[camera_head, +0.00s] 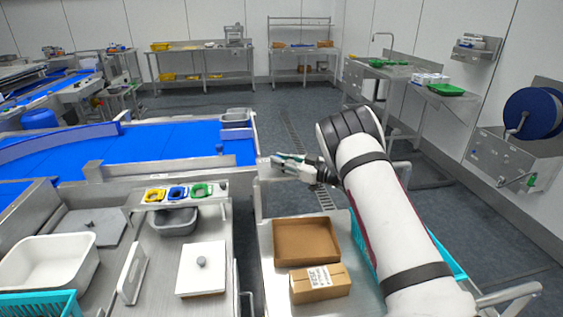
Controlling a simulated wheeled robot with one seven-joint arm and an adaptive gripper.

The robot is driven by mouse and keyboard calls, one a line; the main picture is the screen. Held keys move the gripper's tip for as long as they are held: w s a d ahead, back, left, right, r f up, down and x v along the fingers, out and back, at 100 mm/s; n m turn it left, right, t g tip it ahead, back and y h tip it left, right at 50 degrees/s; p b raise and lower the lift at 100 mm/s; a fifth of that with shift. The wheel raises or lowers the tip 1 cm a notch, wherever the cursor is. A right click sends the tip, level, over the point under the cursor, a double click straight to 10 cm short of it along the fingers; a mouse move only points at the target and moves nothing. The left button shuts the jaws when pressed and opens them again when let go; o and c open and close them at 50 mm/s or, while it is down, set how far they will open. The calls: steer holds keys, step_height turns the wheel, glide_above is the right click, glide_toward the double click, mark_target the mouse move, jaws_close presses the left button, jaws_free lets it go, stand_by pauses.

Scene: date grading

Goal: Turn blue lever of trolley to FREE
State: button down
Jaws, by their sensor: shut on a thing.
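My gripper (283,164) is in the middle of the view, at the end of my white arm. It points left, beside a steel post at the end of the blue conveyor. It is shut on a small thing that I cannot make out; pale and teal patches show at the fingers. The steel trolley (264,242) appears to be the one below my arm, bearing cardboard boxes and a teal crate. I cannot pick out its blue lever or any FREE marking.
An open cardboard box (306,221) and a closed carton (320,296) lie below my gripper. A teal crate (452,257) is partly behind my arm. The blue conveyor (165,142) and a steel bench with a white lidded box (203,255) are left. The floor beyond is open.

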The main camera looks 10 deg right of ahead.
steer(key=shift+a+f, duration=0.1)
steer(key=shift+f, duration=0.1)
steer(key=c, duration=1.4)
jaws_free()
steer(key=shift+o, duration=0.2)
steer(key=shift+r, duration=0.1)
steer(key=shift+s+d, duration=0.3)
steer(key=shift+d, duration=0.2)
steer(key=v, duration=1.1)
